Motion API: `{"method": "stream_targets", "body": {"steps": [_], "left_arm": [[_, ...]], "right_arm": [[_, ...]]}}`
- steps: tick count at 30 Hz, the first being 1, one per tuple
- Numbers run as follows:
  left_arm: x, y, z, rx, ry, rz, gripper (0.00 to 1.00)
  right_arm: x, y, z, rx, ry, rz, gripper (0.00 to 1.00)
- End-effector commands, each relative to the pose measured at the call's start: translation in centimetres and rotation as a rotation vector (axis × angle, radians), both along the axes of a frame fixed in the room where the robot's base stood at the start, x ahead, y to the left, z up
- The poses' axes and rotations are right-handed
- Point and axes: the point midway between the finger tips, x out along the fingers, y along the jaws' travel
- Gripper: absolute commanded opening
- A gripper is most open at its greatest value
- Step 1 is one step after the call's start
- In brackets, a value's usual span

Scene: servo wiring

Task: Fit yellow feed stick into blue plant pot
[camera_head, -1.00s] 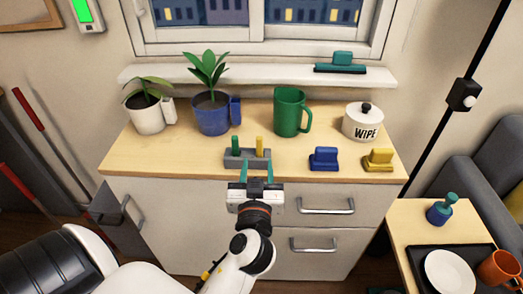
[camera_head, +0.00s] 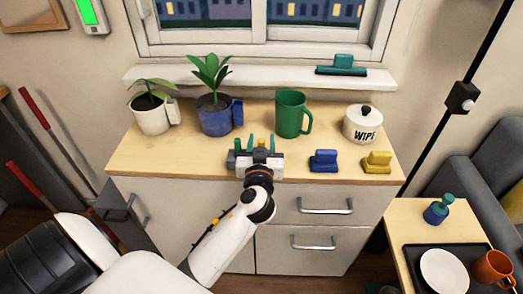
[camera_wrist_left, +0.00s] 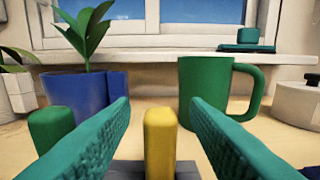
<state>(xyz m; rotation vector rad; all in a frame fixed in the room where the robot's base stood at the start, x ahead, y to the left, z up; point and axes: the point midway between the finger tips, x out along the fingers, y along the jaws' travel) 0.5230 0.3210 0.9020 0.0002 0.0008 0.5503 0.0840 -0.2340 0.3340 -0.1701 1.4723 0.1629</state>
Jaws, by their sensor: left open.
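The yellow feed stick (camera_wrist_left: 160,140) stands upright in a grey holder (camera_head: 232,161) near the front edge of the cabinet top. In the left wrist view it is between the two teal fingers of my left gripper (camera_wrist_left: 160,130), with a gap on each side. My left gripper (camera_head: 260,143) is open around the stick and, in the head view, covers most of the holder. The blue plant pot (camera_head: 215,118) with a leafy plant stands behind and to the left; it also shows in the left wrist view (camera_wrist_left: 75,93). My right gripper is not in view.
A green stick (camera_wrist_left: 50,130) stands left of the yellow one. A green mug (camera_head: 290,113), a white WIPE jar (camera_head: 362,123), a white pot (camera_head: 151,117), a blue block (camera_head: 324,160) and a yellow block (camera_head: 376,162) share the top. A window ledge (camera_head: 270,77) runs behind.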

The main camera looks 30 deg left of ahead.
Motion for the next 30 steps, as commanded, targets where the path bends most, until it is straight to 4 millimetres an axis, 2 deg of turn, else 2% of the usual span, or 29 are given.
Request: {"method": "stream_targets", "body": {"steps": [1, 9, 17, 20, 30], "left_arm": [[0.0, 0.0, 0.0, 0.0, 0.0, 0.0, 0.42], [0.0, 0.0, 0.0, 0.0, 0.0, 0.0, 0.0], [0.0, 0.0, 0.1, 0.0, 0.0, 0.0, 0.0], [0.0, 0.0, 0.9, -0.001, -0.002, 0.0, 0.0], [0.0, 0.0, 7.6, -0.002, -0.006, 0.0, 0.0]], "right_arm": [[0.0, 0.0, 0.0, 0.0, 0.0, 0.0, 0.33], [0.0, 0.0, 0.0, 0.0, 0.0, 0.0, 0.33], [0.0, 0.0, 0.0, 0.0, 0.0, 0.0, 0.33], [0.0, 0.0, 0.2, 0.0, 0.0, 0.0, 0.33], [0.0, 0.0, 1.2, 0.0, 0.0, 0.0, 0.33]]}}
